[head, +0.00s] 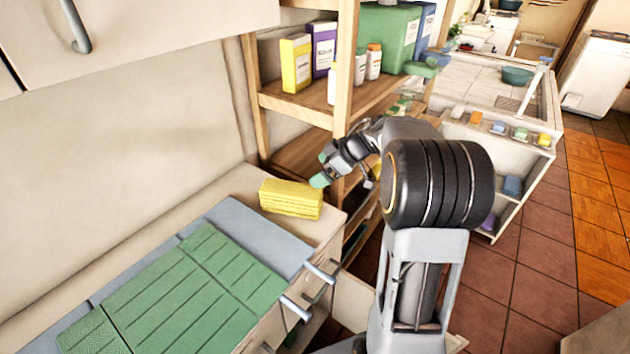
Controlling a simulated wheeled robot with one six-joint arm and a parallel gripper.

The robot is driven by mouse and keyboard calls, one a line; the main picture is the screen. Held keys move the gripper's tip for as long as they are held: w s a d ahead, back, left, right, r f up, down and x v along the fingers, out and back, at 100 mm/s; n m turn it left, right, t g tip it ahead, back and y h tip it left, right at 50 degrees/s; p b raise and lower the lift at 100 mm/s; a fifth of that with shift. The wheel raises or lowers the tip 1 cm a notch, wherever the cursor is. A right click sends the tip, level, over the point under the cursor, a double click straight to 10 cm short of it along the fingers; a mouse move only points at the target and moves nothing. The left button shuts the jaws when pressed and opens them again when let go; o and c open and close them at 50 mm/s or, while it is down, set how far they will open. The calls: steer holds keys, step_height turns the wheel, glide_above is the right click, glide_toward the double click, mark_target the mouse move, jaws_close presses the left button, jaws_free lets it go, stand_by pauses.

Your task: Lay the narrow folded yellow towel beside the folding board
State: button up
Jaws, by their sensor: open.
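The folded yellow towel (291,198) lies in a narrow layered stack on the beige counter, near its far right corner. The green folding board (183,298) lies flat to the left and nearer, with lines across its panels. The towel is beside the board's far end, with a strip of blue-grey surface between them. My gripper (322,172) is just above and behind the towel's right end, its green tip near the towel. The gripper is open, and I see nothing held in it. The far finger is partly hidden, and I cannot tell whether the tip touches the towel.
A blue-grey mat (262,236) lies under the board. A wooden shelf (345,90) with boxes and bottles stands close behind my gripper. A cabinet (160,20) overhangs the counter at upper left. A washbasin unit (490,120) stands at the back right. Tiled floor is clear at right.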

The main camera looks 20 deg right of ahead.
step_height(320, 180, up, 11)
steer(key=w+m+t+h, duration=0.2)
steer(key=m+t+h, duration=0.45)
steer(key=t, duration=0.25)
steer(key=s+a+f+m+g, duration=0.2)
steer(key=s+f+g, duration=0.3)
steer(key=s, duration=0.7)
steer(key=s+a+f+m+g, duration=0.2)
steer(key=s+a+f+g, duration=0.3)
steer(key=s, duration=0.7)
step_height(320, 180, down, 2)
steer(key=shift+s+a+f+h, duration=0.1)
steer(key=shift+s+a+h, duration=0.15)
steer(key=shift+h, duration=0.1)
steer(key=shift+d+m, duration=0.1)
steer(key=shift+m, duration=0.15)
